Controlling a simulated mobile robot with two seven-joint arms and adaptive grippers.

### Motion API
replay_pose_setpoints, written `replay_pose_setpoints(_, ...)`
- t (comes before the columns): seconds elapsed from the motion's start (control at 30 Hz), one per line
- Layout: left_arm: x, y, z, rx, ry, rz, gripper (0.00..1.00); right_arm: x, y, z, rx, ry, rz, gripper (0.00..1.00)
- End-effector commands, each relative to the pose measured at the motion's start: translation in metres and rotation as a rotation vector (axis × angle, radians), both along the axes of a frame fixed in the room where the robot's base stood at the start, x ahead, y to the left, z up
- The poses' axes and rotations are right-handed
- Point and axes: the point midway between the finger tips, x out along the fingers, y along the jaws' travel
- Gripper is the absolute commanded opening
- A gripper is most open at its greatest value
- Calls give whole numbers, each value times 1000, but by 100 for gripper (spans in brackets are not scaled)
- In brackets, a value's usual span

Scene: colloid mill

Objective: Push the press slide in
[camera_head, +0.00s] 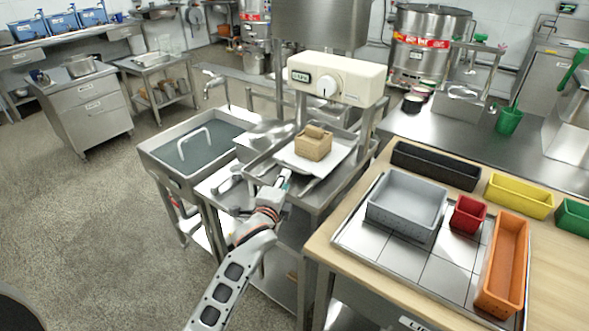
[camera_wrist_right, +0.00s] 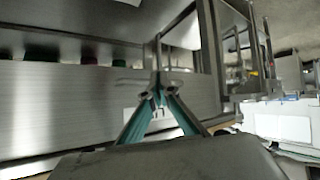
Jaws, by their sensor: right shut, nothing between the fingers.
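The press has a cream head (camera_head: 336,78) with a knob and a small display. Below it, the press slide is a metal tray (camera_head: 262,166) with a white sheet (camera_head: 338,160) on it. A tan block (camera_head: 313,146) sits on the sheet, forward of the head. My right gripper (camera_head: 285,178) is at the front edge of the slide, its fingers together and empty. Contact cannot be told. In the wrist view the teal-padded fingers (camera_wrist_right: 158,94) meet at their tips before metal surfaces. My left gripper is not in view.
A sink (camera_head: 196,150) with grey liquid stands left of the press. To the right, a wooden-edged table holds a grey bin (camera_head: 405,203), a red bin (camera_head: 467,214) and an orange bin (camera_head: 504,264). Bare floor (camera_head: 80,225) lies at the left.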

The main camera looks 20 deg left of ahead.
Motion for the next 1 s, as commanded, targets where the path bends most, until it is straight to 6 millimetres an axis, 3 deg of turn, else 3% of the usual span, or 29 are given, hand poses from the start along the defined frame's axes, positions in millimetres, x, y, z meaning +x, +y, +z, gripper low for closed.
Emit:
replay_pose_setpoints(0.1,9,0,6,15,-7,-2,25,-1,0,-1,0,1,0,0)
replay_pose_setpoints(0.6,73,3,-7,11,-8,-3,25,-3,1,-15,1,8,1,0)
replay_pose_setpoints(1.0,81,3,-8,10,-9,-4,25,-3,1,-16,1,9,0,0)
